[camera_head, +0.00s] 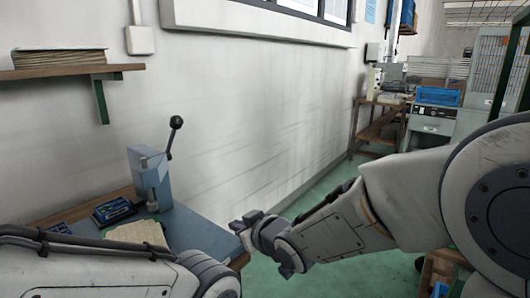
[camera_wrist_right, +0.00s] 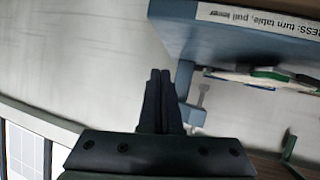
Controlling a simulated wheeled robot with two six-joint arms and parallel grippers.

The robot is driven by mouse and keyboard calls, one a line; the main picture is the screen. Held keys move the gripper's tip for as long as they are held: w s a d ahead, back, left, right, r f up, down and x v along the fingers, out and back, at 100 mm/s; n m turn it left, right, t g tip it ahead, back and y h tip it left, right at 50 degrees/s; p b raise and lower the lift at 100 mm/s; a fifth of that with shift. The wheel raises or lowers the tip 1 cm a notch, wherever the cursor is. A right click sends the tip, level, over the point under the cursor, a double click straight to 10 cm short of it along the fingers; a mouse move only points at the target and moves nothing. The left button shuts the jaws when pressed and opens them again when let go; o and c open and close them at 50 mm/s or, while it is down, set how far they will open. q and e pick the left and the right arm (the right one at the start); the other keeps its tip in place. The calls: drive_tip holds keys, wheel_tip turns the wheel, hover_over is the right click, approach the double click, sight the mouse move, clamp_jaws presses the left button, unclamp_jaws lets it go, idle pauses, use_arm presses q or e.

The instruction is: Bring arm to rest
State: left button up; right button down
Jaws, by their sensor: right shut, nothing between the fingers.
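My right arm reaches in from the right in the head view, and its gripper (camera_head: 243,226) is over the right edge of the blue work table (camera_head: 200,238). In the right wrist view the two dark fingers (camera_wrist_right: 160,85) are together with nothing between them. My left arm crosses the lower left of the head view; its gripper is not in view.
A dark panel (camera_head: 113,211) and a beige piece (camera_head: 135,233) lie nearby. Green floor (camera_head: 325,190) is open along the wall.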

drive_tip(key=s+d+f+g+h, duration=0.2)
drive_tip(key=s+d+f+g, duration=0.15)
drive_tip(key=s, duration=0.55)
drive_tip(key=s+d+f+m+g+h, duration=0.1)
drive_tip(key=s+d+f+g+h, duration=0.2)
drive_tip(key=s, duration=0.6)
drive_tip(key=s+d+f+g+h, duration=0.15)
drive_tip(key=s+d+g, duration=0.25)
drive_tip(key=s, duration=0.5)
wheel_tip(320, 180, up, 24)
drive_tip(key=s+d+p, duration=0.1)
drive_tip(key=p, duration=2.3)
drive_tip(key=shift+s, duration=0.25)
drive_tip(key=shift+f, duration=0.1)
